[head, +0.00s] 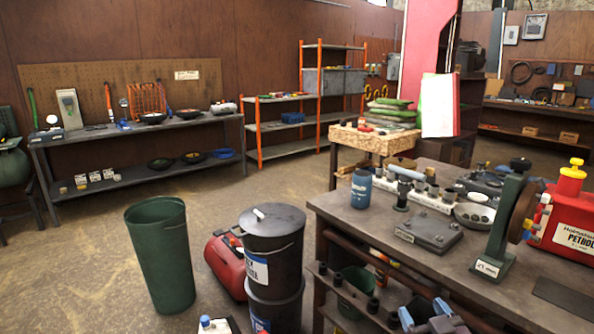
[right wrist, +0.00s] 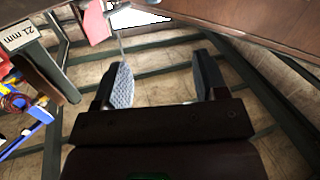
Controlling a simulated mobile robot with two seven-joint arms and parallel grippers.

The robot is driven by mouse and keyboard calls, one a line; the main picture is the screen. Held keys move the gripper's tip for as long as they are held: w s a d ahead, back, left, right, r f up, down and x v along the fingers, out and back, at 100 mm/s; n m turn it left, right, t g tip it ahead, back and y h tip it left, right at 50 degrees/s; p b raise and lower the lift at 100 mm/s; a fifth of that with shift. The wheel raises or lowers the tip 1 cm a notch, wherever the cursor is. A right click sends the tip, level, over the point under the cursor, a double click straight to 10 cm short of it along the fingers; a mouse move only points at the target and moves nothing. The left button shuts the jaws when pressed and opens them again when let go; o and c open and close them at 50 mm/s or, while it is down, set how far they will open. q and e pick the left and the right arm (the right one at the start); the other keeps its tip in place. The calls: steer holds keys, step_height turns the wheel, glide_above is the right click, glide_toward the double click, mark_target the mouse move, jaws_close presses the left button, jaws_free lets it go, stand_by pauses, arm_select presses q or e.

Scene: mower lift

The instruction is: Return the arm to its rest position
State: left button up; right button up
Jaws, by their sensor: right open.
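My right gripper (head: 424,312) shows at the bottom of the head view, in front of the workbench (head: 340,208). In the right wrist view its two grey, textured fingers (right wrist: 163,82) stand wide apart with nothing between them. Dark green bars (right wrist: 160,68) and tan floor show beyond the fingers. My left gripper cannot be made out in the head view.
The workbench holds a grey plate (head: 428,232), a green stand (head: 500,225) and a red petrol can (head: 570,225). A green bin (head: 160,255) and black drums (head: 272,255) stand left of it. A tag marked 21 mm (right wrist: 18,36) is close by at left. Open floor lies behind the bins.

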steer(key=s+d+f+m+g+h, duration=0.1)
steer(key=s+f+g, duration=0.5)
steer(key=s+f, duration=1.6)
steer(key=s+d+m, duration=0.1)
steer(key=s, duration=0.3)
steer(key=shift+d+g+h, duration=0.3)
steer(key=shift+d+g, duration=0.05)
steer(key=shift+g, duration=0.05)
